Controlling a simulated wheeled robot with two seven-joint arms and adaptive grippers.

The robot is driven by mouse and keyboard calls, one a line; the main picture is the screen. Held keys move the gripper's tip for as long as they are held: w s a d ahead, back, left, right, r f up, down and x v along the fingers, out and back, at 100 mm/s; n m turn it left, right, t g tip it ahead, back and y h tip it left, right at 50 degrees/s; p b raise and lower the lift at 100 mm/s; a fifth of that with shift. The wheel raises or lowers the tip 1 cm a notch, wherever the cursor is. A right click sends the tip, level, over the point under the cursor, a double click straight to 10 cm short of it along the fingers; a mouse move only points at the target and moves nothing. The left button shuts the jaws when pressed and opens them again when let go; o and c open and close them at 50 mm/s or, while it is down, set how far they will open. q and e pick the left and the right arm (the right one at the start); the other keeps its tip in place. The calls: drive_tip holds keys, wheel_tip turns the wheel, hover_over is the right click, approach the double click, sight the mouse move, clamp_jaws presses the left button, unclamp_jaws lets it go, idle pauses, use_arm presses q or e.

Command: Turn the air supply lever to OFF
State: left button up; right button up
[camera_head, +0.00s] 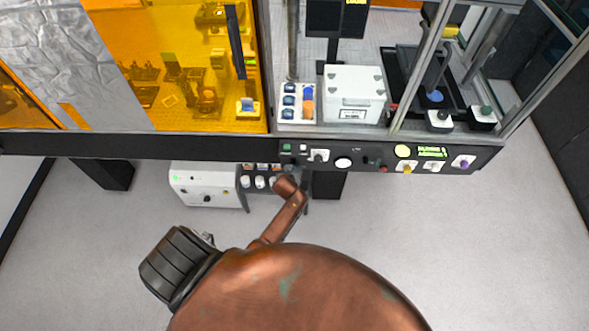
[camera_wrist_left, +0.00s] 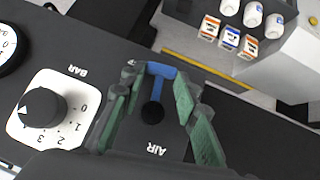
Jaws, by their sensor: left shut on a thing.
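The air supply lever shows in the left wrist view as a blue handle (camera_wrist_left: 161,70) beside a dark round knob, above the upside-down word AIR on the black panel. My left gripper (camera_wrist_left: 157,88) has its green-padded fingers on both sides of the lever and is shut on it. The handle's outer end points toward the panel edge at the top of that view. No OFF mark is readable. In the head view my copper arm reaches to the control panel (camera_head: 464,157), and I cannot make out the lever there. My right gripper is not in view.
Close beside the lever is the BAR dial (camera_wrist_left: 40,108), with a gauge (camera_wrist_left: 10,48) beyond it. White bottles (camera_wrist_left: 253,14) and small boxes (camera_wrist_left: 228,40) stand past the panel edge. A white cabinet (camera_head: 205,182) is below the bench. The floor (camera_head: 480,240) at right is clear.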

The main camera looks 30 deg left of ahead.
use_arm(q)
drive_tip(key=shift+s+a+f+m+g+y, duration=0.2)
drive_tip(key=shift+m+g+y, duration=0.25)
drive_tip(key=shift+y, duration=0.25)
drive_tip(key=o, duration=1.1)
drive_tip(key=shift+a, duration=0.1)
drive_tip(key=shift+r, duration=0.1)
drive_tip(key=shift+r, duration=0.1)
drive_tip(key=v, duration=0.8)
drive_tip(key=shift+d+f, duration=0.2)
drive_tip(key=shift+d, duration=0.05)
